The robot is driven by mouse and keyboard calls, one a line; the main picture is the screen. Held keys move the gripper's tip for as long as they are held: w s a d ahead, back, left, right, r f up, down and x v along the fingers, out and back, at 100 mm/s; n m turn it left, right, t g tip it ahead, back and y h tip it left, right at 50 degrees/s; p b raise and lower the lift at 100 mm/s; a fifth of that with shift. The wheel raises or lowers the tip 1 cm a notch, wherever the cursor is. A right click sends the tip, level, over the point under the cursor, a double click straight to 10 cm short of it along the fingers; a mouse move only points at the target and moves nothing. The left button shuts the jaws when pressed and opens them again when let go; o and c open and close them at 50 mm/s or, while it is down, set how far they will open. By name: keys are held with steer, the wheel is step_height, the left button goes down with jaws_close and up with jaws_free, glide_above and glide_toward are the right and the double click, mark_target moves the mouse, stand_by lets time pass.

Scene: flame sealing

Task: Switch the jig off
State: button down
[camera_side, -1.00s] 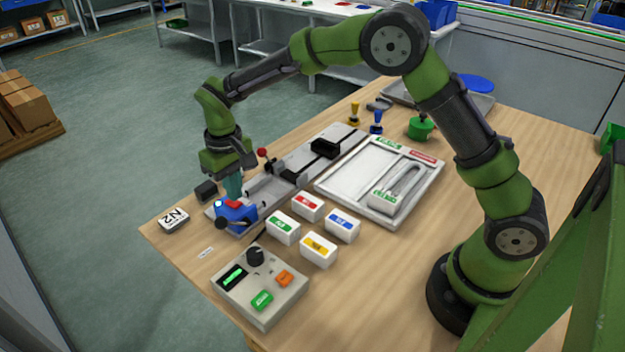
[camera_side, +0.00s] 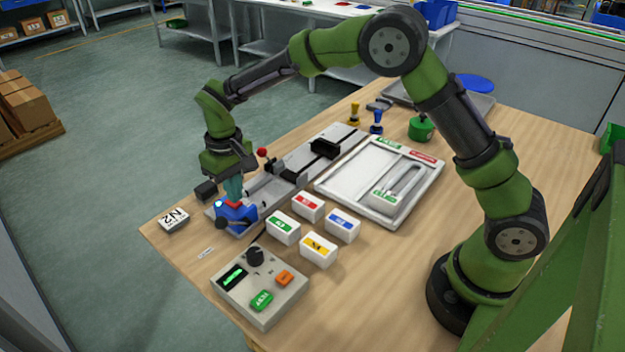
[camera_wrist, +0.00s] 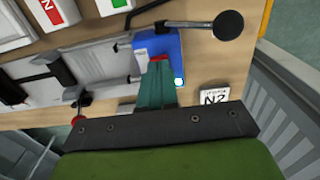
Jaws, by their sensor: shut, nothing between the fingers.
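The jig is a long grey rail fixture (camera_side: 290,165) with a blue head (camera_side: 236,213) at its near end. The head also shows in the wrist view (camera_wrist: 158,44). It carries a small lit white-cyan spot (camera_wrist: 179,82) at one corner and a lever with a round black knob (camera_wrist: 228,24). A red-knobbed lever (camera_side: 262,152) stands on the rail. My gripper (camera_side: 233,196) points down at the blue head, its teal fingers shut and empty. In the wrist view the fingertips (camera_wrist: 160,62) overlap the head, beside the lit spot; contact cannot be told.
A control box (camera_side: 262,304) with a dark knob, green-lit display, orange button and green button stands at the front. Several labelled white blocks (camera_side: 318,250) stand right of the jig. A white tray (camera_side: 345,178) lies behind them. An N2 tag (camera_side: 174,220) lies left of the head.

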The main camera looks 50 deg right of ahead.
steer(key=shift+f, duration=0.75)
steer(key=shift+r, duration=3.6)
steer(key=shift+w+f, duration=0.1)
steer(key=shift+s+d+f, duration=0.15)
steer(key=shift+s, duration=0.45)
steer(key=shift+s+d+f, duration=0.1)
steer(key=shift+s+f, duration=0.05)
steer(key=shift+s, duration=0.45)
steer(key=s+d+r+m+t+y, duration=0.1)
steer(key=s+d+r, duration=0.4)
steer(key=s, duration=0.6)
steer(key=s+d+r+m+t+y, duration=0.1)
steer(key=s+d+r+m+t, duration=0.2)
steer(key=s+r+t, duration=0.3)
steer(key=s+d, duration=0.1)
steer(key=s, duration=0.4)
steer(key=shift+d+r, duration=0.3)
steer(key=shift+d, duration=0.1)
steer(key=shift+s, duration=0.1)
